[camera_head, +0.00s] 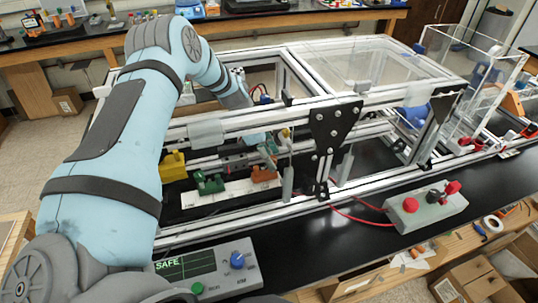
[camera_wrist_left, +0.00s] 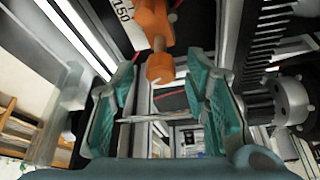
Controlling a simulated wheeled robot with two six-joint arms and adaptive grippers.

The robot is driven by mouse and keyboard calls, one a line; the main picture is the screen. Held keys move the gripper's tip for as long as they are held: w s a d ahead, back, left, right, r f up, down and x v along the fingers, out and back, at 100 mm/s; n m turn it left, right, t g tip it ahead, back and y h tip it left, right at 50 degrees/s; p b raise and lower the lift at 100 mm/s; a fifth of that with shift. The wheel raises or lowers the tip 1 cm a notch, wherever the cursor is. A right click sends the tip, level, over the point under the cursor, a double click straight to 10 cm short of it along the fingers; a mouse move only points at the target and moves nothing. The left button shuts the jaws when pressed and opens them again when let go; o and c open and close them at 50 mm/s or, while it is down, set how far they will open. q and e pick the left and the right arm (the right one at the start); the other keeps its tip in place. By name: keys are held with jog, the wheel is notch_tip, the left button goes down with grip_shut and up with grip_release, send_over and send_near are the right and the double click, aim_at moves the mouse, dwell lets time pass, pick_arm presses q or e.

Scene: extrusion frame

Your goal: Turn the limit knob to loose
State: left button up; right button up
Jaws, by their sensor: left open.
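An orange limit stop with a stubby orange knob (camera_wrist_left: 160,69) fills the upper middle of the left wrist view. In the head view the orange stop (camera_head: 264,176) sits at the right end of the white scale strip (camera_head: 205,198), partly hidden by my gripper. My left gripper (camera_head: 268,155) reaches down through the frame beside it. In the left wrist view my left gripper (camera_wrist_left: 162,75) is open, its teal fingers on either side of the knob with gaps visible. Whether the knob is loose or tight I cannot tell. My right gripper is not in view.
Frame rails (camera_head: 240,128) and a black bracket plate (camera_head: 333,125) stand close around my left gripper. Green (camera_head: 208,184) and yellow (camera_head: 173,166) blocks sit left of the stop. A panel reading SAFE (camera_head: 205,270) and a grey button box (camera_head: 425,208) stand in front.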

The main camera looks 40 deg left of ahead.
pick_arm(q)
jog(key=shift+c, duration=0.3)
grip_shut()
jog(key=shift+s+d+r+n+t+p, duration=0.1)
jog(key=shift+r+n+t+p, duration=0.1)
jog(key=shift+n+p, duration=0.25)
jog(key=shift+s+r+n+t+p, duration=0.1)
jog(key=shift+n+t+p, duration=0.15)
jog(key=shift+n, duration=0.3)
jog(key=shift+n+y+p, duration=0.3)
jog(key=shift+n+y, duration=0.1)
jog(key=shift+n, duration=0.1)
jog(key=shift+w+f, duration=0.15)
jog(key=shift+f, duration=0.15)
jog(key=shift+o, duration=0.3)
grip_release()
